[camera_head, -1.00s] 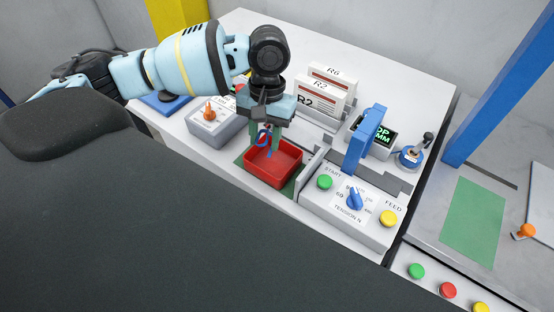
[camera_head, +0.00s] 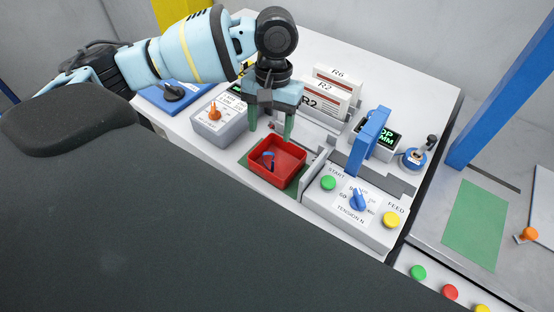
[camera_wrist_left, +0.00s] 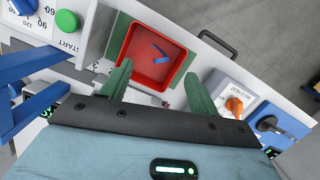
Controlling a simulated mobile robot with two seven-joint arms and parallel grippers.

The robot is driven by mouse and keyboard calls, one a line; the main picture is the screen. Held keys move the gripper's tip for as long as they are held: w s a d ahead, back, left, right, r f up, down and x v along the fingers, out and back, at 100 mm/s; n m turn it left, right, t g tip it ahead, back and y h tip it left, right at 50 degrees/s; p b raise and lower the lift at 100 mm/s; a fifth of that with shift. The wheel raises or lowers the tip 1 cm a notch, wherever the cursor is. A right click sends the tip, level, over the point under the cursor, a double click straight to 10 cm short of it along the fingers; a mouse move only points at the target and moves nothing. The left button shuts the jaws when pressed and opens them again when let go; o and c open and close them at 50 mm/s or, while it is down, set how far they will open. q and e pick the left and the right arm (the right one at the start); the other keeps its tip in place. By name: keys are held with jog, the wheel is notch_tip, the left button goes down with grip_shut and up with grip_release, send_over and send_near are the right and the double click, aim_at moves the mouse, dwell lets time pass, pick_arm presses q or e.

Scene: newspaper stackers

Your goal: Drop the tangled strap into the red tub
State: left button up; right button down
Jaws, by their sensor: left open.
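The red tub (camera_head: 292,178) sits on a green patch at the front edge of the white bench. The blue strap (camera_head: 268,160) lies inside the tub; in the left wrist view the strap (camera_wrist_left: 160,52) rests on the floor of the tub (camera_wrist_left: 133,62). My left gripper (camera_head: 271,134) is open and empty, above and just behind the tub. In the left wrist view its green fingers (camera_wrist_left: 158,85) are spread apart. My right gripper is not in view.
A grey box with an orange knob (camera_head: 215,112) stands left of the tub. A control panel with a blue dial (camera_head: 359,199) and a blue arch (camera_head: 368,142) stand to the right. White cards (camera_head: 325,100) stand behind.

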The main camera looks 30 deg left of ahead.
pick_arm(q)
jog(key=shift+w+a+r, duration=0.1)
jog(key=shift+w+r, duration=0.15)
jog(key=shift+r, duration=0.95)
jog(key=shift+w+r, duration=0.2)
jog(key=shift+r, duration=0.95)
jog(key=shift+f, duration=0.1)
